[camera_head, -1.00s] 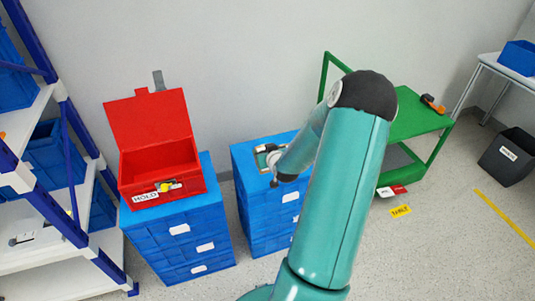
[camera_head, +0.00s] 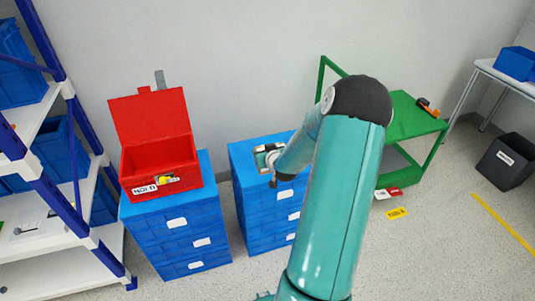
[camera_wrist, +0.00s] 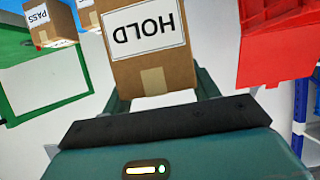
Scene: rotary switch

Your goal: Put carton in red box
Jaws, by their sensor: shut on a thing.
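The red box (camera_head: 158,157) stands with its lid up and open on a blue crate stack at the left. Its front has a white label and a yellow latch. Part of its red side shows at the upper right of the wrist view (camera_wrist: 275,50). A brown carton (camera_wrist: 155,75) with a HOLD label, upside down in the wrist view, sits between the fingers of my gripper (camera_wrist: 165,92), which is shut on it. In the head view my gripper (camera_head: 269,160) is over the second blue stack, right of the red box; the carton there is too small to make out clearly.
The second blue crate stack (camera_head: 262,215) stands right of the box's stack (camera_head: 182,235), with a narrow gap between. A blue-and-white shelf (camera_head: 60,185) stands at the left. A green cart (camera_head: 410,120) is at the right. Another carton marked PASS (camera_wrist: 52,20) shows in the wrist view.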

